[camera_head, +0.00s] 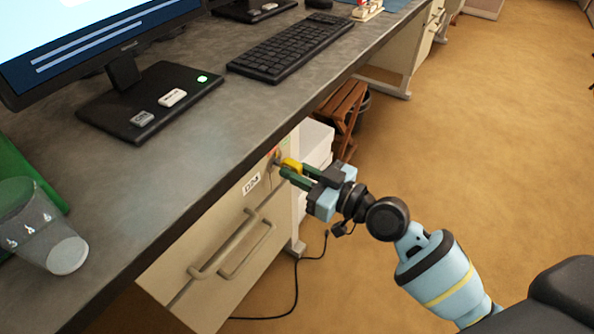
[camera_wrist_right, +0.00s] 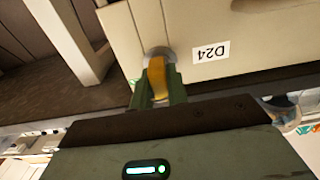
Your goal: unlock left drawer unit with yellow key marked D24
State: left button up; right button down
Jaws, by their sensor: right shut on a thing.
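The left drawer unit (camera_head: 215,275) is a cream cabinet under the desk, with two bar handles and a white D24 label (camera_head: 251,184) near its top. The label also shows upside down in the right wrist view (camera_wrist_right: 210,51). A round metal lock (camera_head: 276,160) sits at the upper right of its front. My right gripper (camera_head: 287,170) is shut on the yellow key (camera_head: 291,165), with the key's end at the lock. In the right wrist view the key (camera_wrist_right: 157,78) meets the lock; how deep it sits is hidden. My left gripper is not in view.
The grey desk top (camera_head: 190,135) overhangs the drawer front closely above my right gripper. A monitor, a keyboard (camera_head: 291,47) and a clear cup (camera_head: 42,228) stand on it. A wooden stool (camera_head: 343,112) is behind the unit. A black cable lies on the open floor.

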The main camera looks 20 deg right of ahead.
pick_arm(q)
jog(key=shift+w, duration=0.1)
pick_arm(e)
jog(key=shift+r+m+p, duration=0.1)
jog(key=shift+m+p, duration=0.3)
jog(key=shift+m, duration=0.6)
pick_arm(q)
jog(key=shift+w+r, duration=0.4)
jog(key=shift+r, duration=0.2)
pick_arm(e)
jog(key=shift+m, duration=0.7)
